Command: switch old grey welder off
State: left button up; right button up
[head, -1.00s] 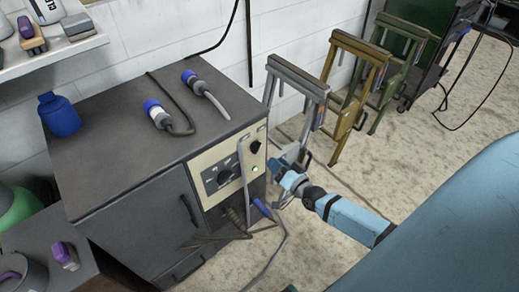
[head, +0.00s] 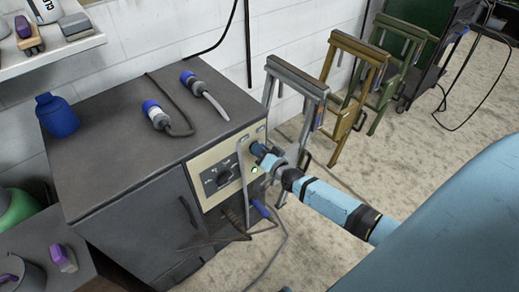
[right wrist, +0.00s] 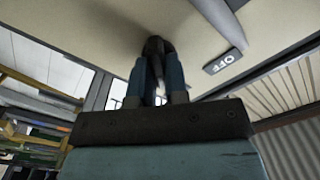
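The old grey welder (head: 120,118) is a dark grey cabinet on the left in the head view. Its cream front panel (head: 198,171) carries a large dark dial (head: 218,175) and a lit green lamp (head: 254,170). My right gripper (head: 257,151) is at the panel's upper right, covering the black switch there. In the right wrist view, its two blue fingers (right wrist: 157,78) stand a little apart, their tips at the dark switch knob (right wrist: 155,47). I cannot tell whether they grip it. My left gripper is not in view.
Cables with blue plugs (head: 152,106) lie on the welder's top beside a blue bottle (head: 57,115). A grey cable hangs across the panel, close to my gripper. Grey, yellow and green metal stands (head: 356,90) stand to the right. A label reading 110 (right wrist: 223,62) is near the knob.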

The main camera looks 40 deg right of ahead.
grip_shut()
pick_arm(q)
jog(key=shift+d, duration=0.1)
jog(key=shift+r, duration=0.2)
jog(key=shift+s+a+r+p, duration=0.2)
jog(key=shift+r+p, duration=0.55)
jog(key=shift+p, duration=0.65)
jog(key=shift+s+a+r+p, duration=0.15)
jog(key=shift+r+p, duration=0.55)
jog(key=shift+p, duration=0.65)
pick_arm(e)
jog(key=shift+a+n, duration=0.2)
jog(key=shift+n, duration=3.7)
jog(key=shift+a+n, duration=0.15)
jog(key=shift+n, duration=4.05)
